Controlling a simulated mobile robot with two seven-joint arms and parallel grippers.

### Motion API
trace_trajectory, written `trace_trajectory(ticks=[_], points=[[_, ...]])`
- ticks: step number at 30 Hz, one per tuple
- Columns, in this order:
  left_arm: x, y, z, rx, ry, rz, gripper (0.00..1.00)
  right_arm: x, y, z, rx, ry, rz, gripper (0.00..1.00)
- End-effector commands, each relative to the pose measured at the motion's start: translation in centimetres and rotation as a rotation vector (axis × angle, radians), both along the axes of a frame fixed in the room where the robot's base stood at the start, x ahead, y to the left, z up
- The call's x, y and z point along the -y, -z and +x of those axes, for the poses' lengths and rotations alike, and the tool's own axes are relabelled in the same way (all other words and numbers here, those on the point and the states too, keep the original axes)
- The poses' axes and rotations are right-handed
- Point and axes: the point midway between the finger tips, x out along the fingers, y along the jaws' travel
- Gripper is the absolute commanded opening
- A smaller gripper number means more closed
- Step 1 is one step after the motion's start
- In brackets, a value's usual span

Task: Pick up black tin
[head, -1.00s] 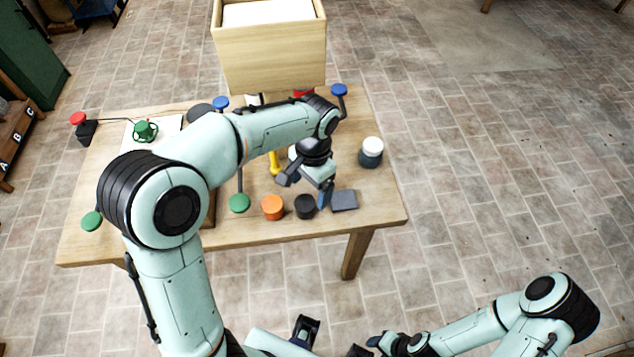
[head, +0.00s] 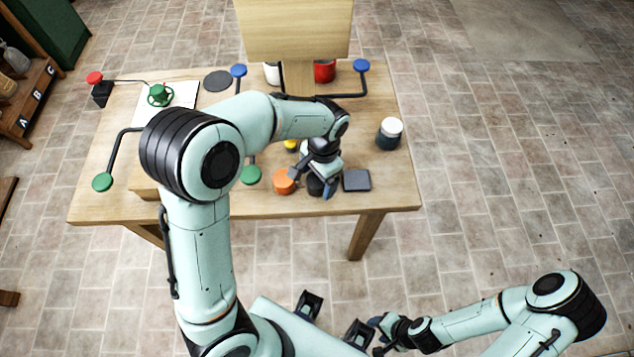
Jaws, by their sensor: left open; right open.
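The black tin (head: 314,187) stands near the front edge of the wooden table (head: 400,190), between an orange tin (head: 284,180) and a dark grey square block (head: 356,180). My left gripper (head: 312,185) is open and points down at the black tin, with a finger to either side in the picture. The gripper hides part of the tin, and I cannot tell whether the fingers touch it. My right gripper (head: 377,336) is open and empty, low in the picture, away from the table.
A dark jar with a white lid (head: 389,133) stands at the right. Levers with blue (head: 361,66) and green (head: 251,175) knobs surround the work area. The table's right front corner is clear.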

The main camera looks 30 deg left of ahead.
Motion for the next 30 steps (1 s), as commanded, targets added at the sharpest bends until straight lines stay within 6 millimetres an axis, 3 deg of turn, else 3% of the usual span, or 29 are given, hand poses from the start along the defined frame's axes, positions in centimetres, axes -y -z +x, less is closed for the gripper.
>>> trace_trajectory(ticks=[4, 12, 14, 18, 30], points=[[0.0, 1.8, -0.2, -0.002, 0.001, 0.000, 0.88, 0.0, 0.2, -0.1, -0.001, 0.000, 0.000, 0.51], [-0.1, 2.0, -0.2, 0.000, 0.000, 0.000, 0.88, 0.0, 0.2, -0.1, -0.001, 0.000, 0.000, 0.51], [-0.1, 2.0, -0.2, 0.000, 0.000, 0.000, 0.72, 0.0, 0.2, -0.1, -0.001, 0.000, 0.000, 0.51], [-0.1, 2.0, -0.2, 0.001, 0.000, 0.000, 0.27, 0.0, 0.2, -0.1, -0.001, 0.000, 0.000, 0.51], [0.0, 1.4, -0.1, 0.003, 0.000, -0.001, 0.26, 0.0, 0.1, -0.1, -0.001, 0.000, 0.000, 0.51]])
